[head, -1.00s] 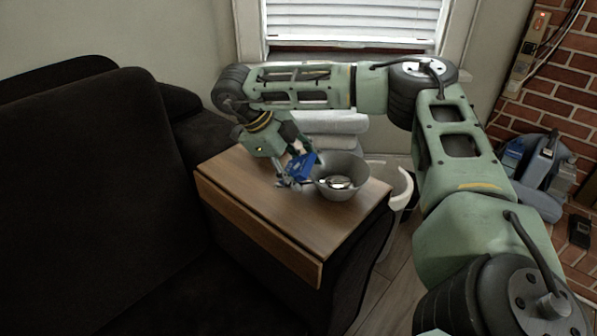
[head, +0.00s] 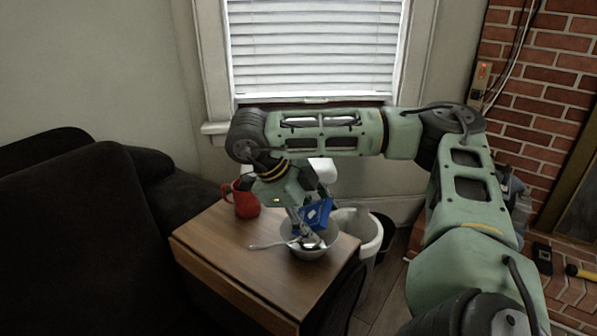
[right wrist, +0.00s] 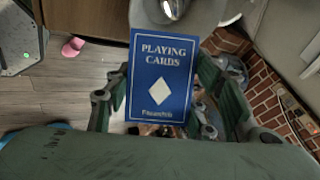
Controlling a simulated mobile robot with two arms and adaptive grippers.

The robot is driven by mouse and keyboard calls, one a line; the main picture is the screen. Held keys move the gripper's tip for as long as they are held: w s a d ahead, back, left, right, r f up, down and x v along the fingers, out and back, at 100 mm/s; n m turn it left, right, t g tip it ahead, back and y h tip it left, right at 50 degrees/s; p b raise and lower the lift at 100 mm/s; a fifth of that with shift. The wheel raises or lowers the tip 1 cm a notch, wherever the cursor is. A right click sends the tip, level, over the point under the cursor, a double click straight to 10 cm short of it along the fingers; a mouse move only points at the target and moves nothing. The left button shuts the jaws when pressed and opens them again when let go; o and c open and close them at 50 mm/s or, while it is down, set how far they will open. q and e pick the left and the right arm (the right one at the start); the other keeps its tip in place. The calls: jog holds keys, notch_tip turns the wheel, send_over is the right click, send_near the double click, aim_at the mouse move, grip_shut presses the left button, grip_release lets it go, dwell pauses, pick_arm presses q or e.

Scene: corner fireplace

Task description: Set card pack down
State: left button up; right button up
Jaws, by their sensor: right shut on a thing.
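The blue card pack (head: 317,213), lettered "PLAYING CARDS", is held in my right gripper (head: 306,234). It is tilted and appears over the grey bowl (head: 322,247) in the head view. The pack (right wrist: 160,75) faces the camera in the right wrist view, between the fingers of my right gripper (right wrist: 155,108). The bowl stands on the wooden side table (head: 235,268), near its back right edge. Whether the pack touches the bowl cannot be told. My left gripper is not in view.
A red mug (head: 245,204) stands at the table's back left. A white bin (head: 368,230) is behind the table's right side. The table's front and left are clear. A dark sofa (head: 85,240) borders the left.

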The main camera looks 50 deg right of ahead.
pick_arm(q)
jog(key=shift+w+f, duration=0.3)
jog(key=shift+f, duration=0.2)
pick_arm(e)
jog(key=shift+s+d+r, duration=0.1)
jog(key=shift+s+r, duration=0.15)
jog(key=shift+s, duration=0.15)
